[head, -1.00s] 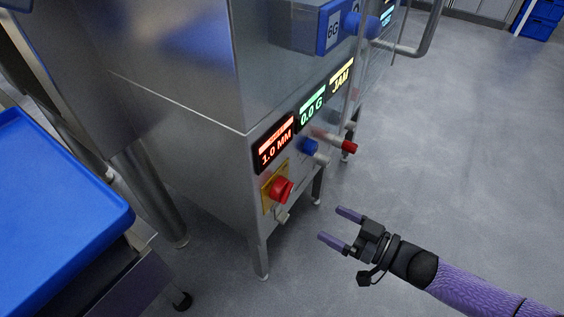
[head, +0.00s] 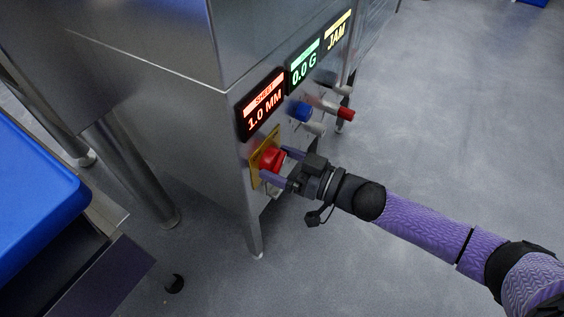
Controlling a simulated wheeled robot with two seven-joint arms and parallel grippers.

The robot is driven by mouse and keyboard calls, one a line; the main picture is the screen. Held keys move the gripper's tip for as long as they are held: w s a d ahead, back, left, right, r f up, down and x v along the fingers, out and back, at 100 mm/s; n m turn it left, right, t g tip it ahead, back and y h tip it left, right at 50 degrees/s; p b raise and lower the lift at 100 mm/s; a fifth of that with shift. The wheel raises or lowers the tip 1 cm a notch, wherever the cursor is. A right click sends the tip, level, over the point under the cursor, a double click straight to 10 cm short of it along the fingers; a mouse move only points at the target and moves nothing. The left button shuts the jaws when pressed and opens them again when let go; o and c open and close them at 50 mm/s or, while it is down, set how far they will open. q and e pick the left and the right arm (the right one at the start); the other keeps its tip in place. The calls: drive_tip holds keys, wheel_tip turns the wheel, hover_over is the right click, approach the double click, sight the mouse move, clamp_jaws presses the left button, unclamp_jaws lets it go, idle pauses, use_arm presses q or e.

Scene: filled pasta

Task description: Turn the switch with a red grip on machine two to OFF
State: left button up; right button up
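The switch with a red grip (head: 271,159) sits on a yellow plate (head: 256,172) on the front panel of the steel machine (head: 180,110), under the red "1.0 MM" display (head: 262,104). My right gripper (head: 275,164) is at the switch, with one purple finger on each side of the red grip. The fingers look apart, and I cannot tell whether they touch the grip. The gripper partly covers the switch, and its pointing direction is hard to read. My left gripper is not in view.
A blue knob (head: 301,112) and a red-tipped handle (head: 345,114) stick out from the panel right of the switch. Green "0.0 G" (head: 304,67) and yellow "JAM" (head: 337,36) displays sit above. A blue tray (head: 40,195) is at left. Floor at right is clear.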

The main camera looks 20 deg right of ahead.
drive_tip(key=c, duration=1)
